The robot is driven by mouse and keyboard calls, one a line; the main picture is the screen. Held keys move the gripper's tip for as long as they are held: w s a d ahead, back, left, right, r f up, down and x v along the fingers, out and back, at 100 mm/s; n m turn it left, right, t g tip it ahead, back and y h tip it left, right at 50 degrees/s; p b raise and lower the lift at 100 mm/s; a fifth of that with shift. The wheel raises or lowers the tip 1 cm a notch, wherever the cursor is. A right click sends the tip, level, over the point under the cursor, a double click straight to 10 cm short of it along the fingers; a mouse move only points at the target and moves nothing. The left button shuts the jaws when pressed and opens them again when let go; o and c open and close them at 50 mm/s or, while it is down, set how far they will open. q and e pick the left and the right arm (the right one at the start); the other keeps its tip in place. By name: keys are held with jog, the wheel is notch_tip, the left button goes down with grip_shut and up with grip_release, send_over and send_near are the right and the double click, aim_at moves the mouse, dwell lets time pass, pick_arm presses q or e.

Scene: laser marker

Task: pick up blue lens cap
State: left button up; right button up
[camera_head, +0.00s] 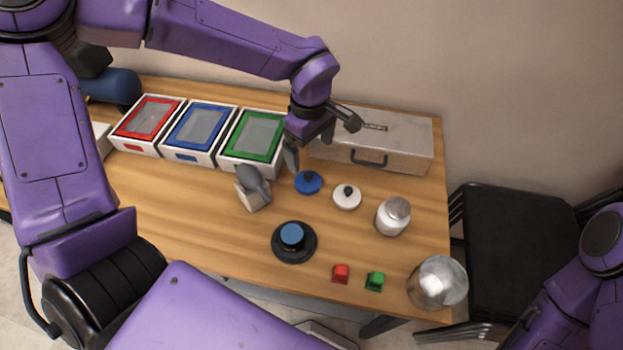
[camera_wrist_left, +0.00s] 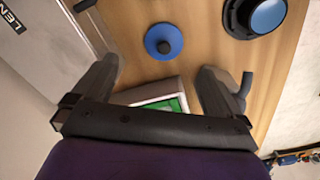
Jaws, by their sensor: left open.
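The blue lens cap (camera_head: 308,183) is a flat blue disc with a dark knob, lying on the wooden table in front of the grey case. It also shows in the left wrist view (camera_wrist_left: 163,42), beyond and between the two fingers. My left gripper (camera_head: 309,150) is open and empty, above the table and just behind the cap in the head view. In the left wrist view, its fingers (camera_wrist_left: 158,78) are spread wide and apart from the cap. Part of my right arm shows at the lower right of the head view, but its gripper is out of view.
A white cap (camera_head: 347,199) lies right of the blue one. A grey tool on a block (camera_head: 252,190) stands to its left. A black base with a blue top (camera_head: 294,255) is in front. The grey case (camera_head: 405,145) and green-framed box (camera_head: 236,165) stand behind.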

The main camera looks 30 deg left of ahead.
aim_at(310, 176)
pick_arm(q)
jog(key=f, duration=0.6)
jog(key=s+f+p, duration=0.1)
jog(key=f, duration=0.2)
jog(key=shift+d+f, duration=0.1)
jog(key=shift+f, duration=0.2)
jog(key=shift+w+f, duration=0.15)
jog(key=shift+f, duration=0.15)
jog(key=c, duration=1.1)
